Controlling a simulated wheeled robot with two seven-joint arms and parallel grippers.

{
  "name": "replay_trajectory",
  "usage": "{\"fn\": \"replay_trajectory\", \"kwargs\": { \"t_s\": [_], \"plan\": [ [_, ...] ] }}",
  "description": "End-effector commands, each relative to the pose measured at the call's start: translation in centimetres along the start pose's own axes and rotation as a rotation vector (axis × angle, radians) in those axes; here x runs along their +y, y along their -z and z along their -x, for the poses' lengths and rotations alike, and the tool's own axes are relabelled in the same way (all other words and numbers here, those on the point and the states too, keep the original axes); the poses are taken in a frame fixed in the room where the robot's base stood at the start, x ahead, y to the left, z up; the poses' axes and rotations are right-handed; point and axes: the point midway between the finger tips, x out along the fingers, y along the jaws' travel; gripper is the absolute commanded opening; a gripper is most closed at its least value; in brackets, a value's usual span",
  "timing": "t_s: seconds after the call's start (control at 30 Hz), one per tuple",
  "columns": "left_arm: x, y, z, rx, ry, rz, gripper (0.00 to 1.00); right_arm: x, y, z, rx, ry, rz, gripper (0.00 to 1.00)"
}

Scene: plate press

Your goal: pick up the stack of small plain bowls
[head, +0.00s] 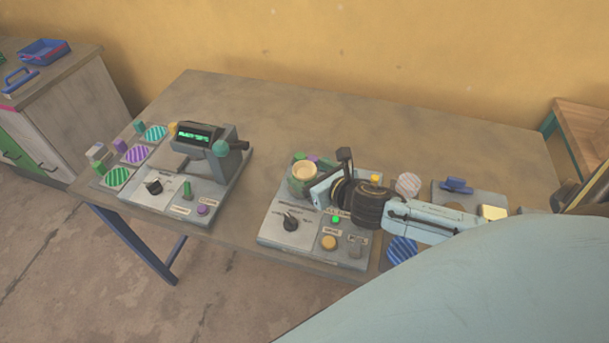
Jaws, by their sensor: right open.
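A small round stack with a plain cream top (303,171) and greenish sides stands at the back left of the right-hand grey device; it looks like the bowls, but single rims are too small to tell. My right gripper (328,178) reaches in from the right and is just to the right of the stack, over the device. It is open, with nothing seen between its fingers. Its wrist hides part of the device, and I cannot tell whether a finger touches the stack. My left gripper is not in view.
The right-hand device (300,238) has a dark knob and buttons. A second device (180,188) with a green display and lever stands left, beside striped pads (137,153). A blue object (456,185) lies on a grey panel at right. The table's back middle (330,115) is clear.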

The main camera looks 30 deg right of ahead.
Motion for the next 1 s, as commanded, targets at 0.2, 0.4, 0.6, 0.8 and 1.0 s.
{"fn": "replay_trajectory", "kwargs": {
  "t_s": [0.2, 0.4, 0.6, 0.8, 1.0],
  "plan": [
    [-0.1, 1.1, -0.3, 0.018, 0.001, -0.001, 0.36, -0.1, 0.1, -2.5, -0.002, 0.002, -0.005, 0.77],
    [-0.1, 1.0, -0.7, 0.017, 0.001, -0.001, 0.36, -0.1, 0.1, -4.9, -0.001, 0.0, -0.002, 0.77],
    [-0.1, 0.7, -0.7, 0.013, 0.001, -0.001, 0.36, -0.1, 0.1, -5.3, 0.001, 0.0, -0.001, 0.77],
    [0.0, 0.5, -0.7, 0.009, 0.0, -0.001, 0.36, -0.1, 0.1, -5.2, 0.001, 0.0, -0.001, 0.64],
    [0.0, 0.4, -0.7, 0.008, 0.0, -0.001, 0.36, -0.1, 0.1, -5.2, 0.001, 0.0, -0.001, 0.38]
  ]
}}
